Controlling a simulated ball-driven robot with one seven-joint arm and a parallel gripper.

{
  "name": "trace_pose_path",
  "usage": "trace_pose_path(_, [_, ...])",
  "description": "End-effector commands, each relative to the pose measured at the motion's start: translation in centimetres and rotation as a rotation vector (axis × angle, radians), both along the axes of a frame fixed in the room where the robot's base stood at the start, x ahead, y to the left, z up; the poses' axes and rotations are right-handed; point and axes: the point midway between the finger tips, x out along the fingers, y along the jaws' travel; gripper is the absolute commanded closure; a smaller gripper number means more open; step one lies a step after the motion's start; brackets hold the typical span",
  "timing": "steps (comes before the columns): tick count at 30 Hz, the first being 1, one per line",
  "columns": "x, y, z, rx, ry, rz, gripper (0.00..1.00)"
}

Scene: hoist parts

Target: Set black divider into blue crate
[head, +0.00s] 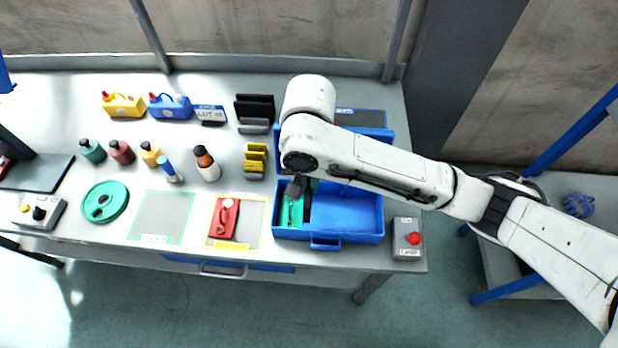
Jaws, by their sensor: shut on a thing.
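The blue crate (348,236) sits at the right front of the bench, its lid raised behind it and partly hidden by my arm. My gripper (296,190) is low over the crate's left part. It is shut on the black divider (307,206), a thin dark upright strip inside the crate, just right of a green part (293,212). My wrist hides the divider's top and the grip itself. I cannot tell whether the divider touches the crate floor. The crate's right side looks empty.
A red part (224,217) lies on a yellow-edged mat left of the crate. A grey box with a red button (407,239) stands close to its right. Yellow blocks (255,160), a black rack (254,108) and several bottles stand to the left and behind.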

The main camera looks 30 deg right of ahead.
Motion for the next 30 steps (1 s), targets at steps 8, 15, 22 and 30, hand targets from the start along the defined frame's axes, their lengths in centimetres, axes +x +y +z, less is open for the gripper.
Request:
trace_pose_path(8, [0.0,0.0,-1.5,0.000,0.000,-0.001,1.00])
trace_pose_path(15, [0.0,0.0,-3.3,0.001,0.001,-0.001,1.00])
trace_pose_path(22, [0.0,0.0,-4.3,0.000,0.000,0.000,1.00])
trace_pose_path(30, [0.0,0.0,-4.3,0.000,0.000,0.000,1.00])
